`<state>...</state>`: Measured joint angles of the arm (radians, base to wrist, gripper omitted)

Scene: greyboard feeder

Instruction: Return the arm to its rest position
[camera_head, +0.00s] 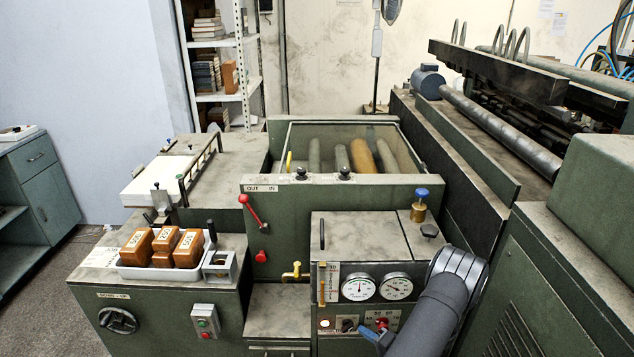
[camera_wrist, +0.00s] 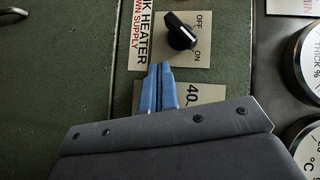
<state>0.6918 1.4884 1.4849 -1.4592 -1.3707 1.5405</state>
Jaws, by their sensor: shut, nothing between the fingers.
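My gripper (camera_head: 364,332) is at the lower middle of the head view, in front of the green machine's control panel. In the wrist view its two blue fingers (camera_wrist: 157,70) are shut together with nothing between them. The fingertips show just below a black OFF/ON knob (camera_wrist: 181,34) on a plate beside a heater label. The fingers partly cover a second plate (camera_wrist: 207,93) marked 40. In the head view the black knob (camera_head: 347,324) is just left of the fingertips and a red knob (camera_head: 381,322) is just right. I cannot tell whether the fingers touch the panel.
Two round gauges (camera_head: 359,287) sit above the knobs, and a lit lamp (camera_head: 325,323) is left of them. A brass valve (camera_head: 420,206) with a blue top stands on the panel box. A white tray (camera_head: 150,272) with brown blocks is at the left. A red lever (camera_head: 255,215) sticks out mid-machine.

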